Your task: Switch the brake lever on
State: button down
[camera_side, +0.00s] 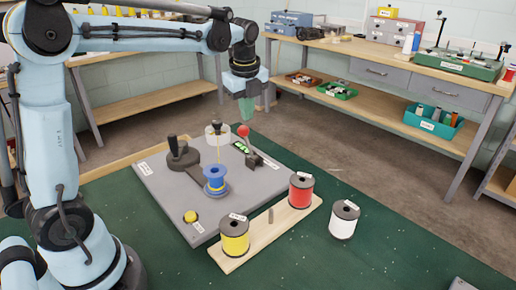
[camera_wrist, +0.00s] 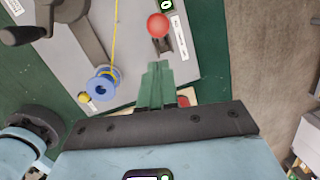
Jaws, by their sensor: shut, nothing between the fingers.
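The brake lever has a red ball knob (camera_side: 243,131) on a dark stem. It rises from a small dark base (camera_side: 253,159) near the far right edge of the grey machine plate (camera_side: 160,190). In the wrist view the red knob (camera_wrist: 158,25) lies beyond my fingertips, with a gap between. My gripper (camera_side: 248,118) points down, its green fingers just above and behind the knob in the side view. In the wrist view my gripper (camera_wrist: 158,66) is shut, its two fingers together and empty.
A crank (camera_side: 183,153) and a blue spool (camera_side: 214,179) with yellow thread stand left of the lever. A yellow button (camera_side: 190,216) is at the plate's front. The air around the knob looks clear.

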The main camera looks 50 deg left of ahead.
notch_tip(320, 180, up, 8)
jog(key=s, duration=0.1)
jog(key=shift+d, duration=0.25)
jog(key=shift+s, duration=0.1)
jog(key=s+d+f+n+t, duration=0.2)
jog(key=s+d+f+n, duration=0.2)
jog(key=n, duration=0.5)
jog(key=s+d+f+n+t+h, duration=0.1)
jog(key=s+d+f+n+t, duration=0.2)
jog(key=s+d+f+n, duration=0.2)
jog(key=s+f+n, duration=0.3)
jog(key=s+n, duration=0.1)
jog(key=n, duration=0.1)
jog(key=shift+s+n+t+h, duration=0.2)
jog(key=shift+n+t+h, duration=0.1)
jog(key=shift+d, duration=0.1)
